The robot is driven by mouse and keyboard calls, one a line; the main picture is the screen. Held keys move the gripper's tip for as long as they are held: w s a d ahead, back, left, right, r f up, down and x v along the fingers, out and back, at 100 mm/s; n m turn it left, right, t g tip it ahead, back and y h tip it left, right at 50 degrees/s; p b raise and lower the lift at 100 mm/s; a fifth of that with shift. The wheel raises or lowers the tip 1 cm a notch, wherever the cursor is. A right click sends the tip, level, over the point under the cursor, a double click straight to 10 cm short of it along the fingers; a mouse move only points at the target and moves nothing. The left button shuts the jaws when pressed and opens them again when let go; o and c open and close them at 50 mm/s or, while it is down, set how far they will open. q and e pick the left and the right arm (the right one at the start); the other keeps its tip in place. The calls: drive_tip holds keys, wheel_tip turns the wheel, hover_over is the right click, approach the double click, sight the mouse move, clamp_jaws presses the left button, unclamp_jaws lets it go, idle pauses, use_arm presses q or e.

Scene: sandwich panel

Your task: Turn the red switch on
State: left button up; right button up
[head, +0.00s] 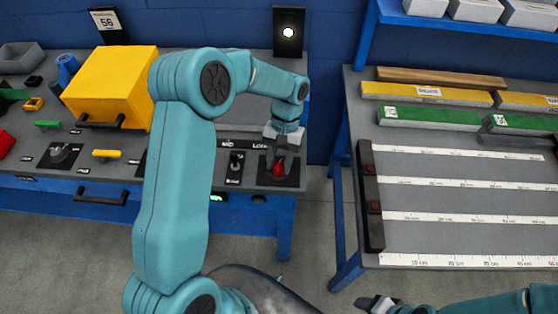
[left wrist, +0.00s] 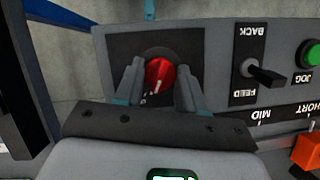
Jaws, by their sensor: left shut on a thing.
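The red switch (head: 278,169) is a round red knob on a dark square plate at the right end of the workbench. In the left wrist view the red switch (left wrist: 160,73) sits between my two fingers, with small white marks on the plate just below it. My left gripper (head: 279,158) reaches down onto it from above and is shut on it; the left gripper (left wrist: 157,82) has one finger on each side of the knob. Whether the knob is on or off is not clear. My right gripper (head: 376,303) is at the bottom edge, away from the bench, its jaw opening unclear.
Beside the red switch is a black BACK/FEED lever (left wrist: 264,74), then a green JOG button (left wrist: 309,53). A yellow box (head: 110,90) stands further left on the bench. A second table (head: 450,172) with rulers and bars is at right, across a floor gap.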

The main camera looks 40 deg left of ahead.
use_arm(q)
drive_tip(key=shift+w+m+y, duration=0.1)
drive_tip(key=shift+m+y, duration=0.3)
drive_tip(key=shift+m, duration=0.7)
drive_tip(key=shift+r, duration=0.1)
drive_tip(key=o, duration=1)
drive_tip(key=shift+d, duration=0.1)
drive_tip(key=v, duration=1.6)
drive_tip(key=shift+r, duration=0.1)
drive_tip(key=shift+d, duration=0.1)
